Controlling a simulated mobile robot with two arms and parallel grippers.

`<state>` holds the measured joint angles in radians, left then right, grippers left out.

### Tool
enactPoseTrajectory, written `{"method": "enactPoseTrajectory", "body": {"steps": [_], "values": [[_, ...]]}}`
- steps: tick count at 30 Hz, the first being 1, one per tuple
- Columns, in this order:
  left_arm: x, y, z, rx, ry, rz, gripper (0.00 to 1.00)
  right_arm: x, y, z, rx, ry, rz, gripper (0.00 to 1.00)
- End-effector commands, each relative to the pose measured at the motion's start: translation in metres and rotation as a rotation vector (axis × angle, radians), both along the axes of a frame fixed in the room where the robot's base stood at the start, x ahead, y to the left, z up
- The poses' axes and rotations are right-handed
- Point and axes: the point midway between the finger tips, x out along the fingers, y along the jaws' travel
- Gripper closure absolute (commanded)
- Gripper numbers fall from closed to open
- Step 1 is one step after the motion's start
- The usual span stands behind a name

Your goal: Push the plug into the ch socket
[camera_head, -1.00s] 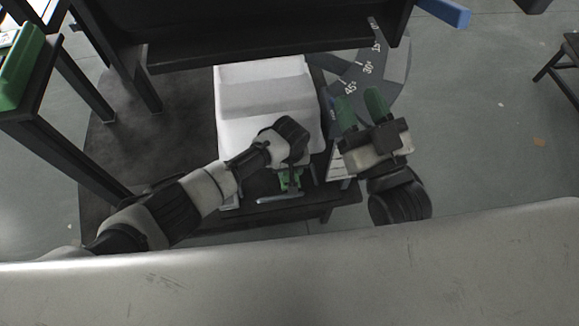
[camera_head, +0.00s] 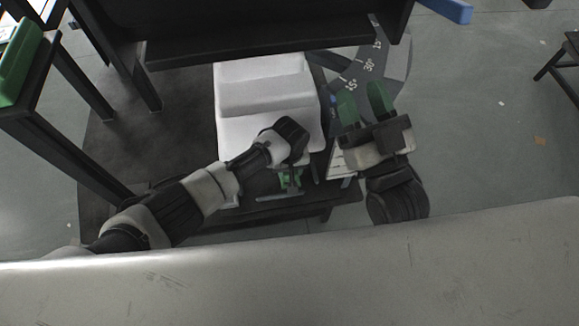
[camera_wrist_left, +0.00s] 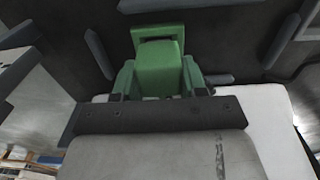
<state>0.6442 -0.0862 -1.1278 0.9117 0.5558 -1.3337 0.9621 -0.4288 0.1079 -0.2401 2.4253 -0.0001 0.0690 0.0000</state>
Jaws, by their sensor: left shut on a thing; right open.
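My left gripper (camera_head: 290,178) reaches in from the left and points down at the front edge of a low dark table, mostly hidden by its own wrist in the head view. In the left wrist view its green fingers (camera_wrist_left: 158,80) are shut on a green block (camera_wrist_left: 159,56), which looks like the plug. A green rim (camera_wrist_left: 157,32) shows at the block's far end; I cannot tell whether it belongs to the block. I cannot make out the ch socket for certain. My right gripper (camera_head: 363,103) is open and empty, its two green fingers apart, right of the white block.
A white stepped block (camera_head: 265,92) stands on the dark table (camera_head: 318,197). A grey dial with angle marks (camera_head: 372,68) lies beyond my right gripper. A dark shelf (camera_head: 270,45) crosses the back. Several dark bars (camera_wrist_left: 99,54) surround the green block. Open floor lies right.

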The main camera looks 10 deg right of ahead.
Motion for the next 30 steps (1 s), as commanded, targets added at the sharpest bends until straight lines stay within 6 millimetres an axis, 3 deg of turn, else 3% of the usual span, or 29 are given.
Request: {"method": "enactPoseTrajectory", "body": {"steps": [25, 26, 30], "values": [[0.0002, -0.0005, -0.0054, -0.001, -0.001, 0.000, 0.79, -0.0053, 0.0001, 0.0102, 0.025, -0.083, 0.004, 0.57], [0.0003, -0.0005, -0.0053, -0.001, -0.001, 0.000, 0.55, -0.0053, 0.0001, 0.0102, 0.024, -0.083, 0.004, 0.57], [0.0002, -0.0005, -0.0054, -0.001, -0.001, 0.000, 0.33, -0.0052, 0.0002, 0.0100, 0.024, -0.082, 0.004, 0.57]]}}
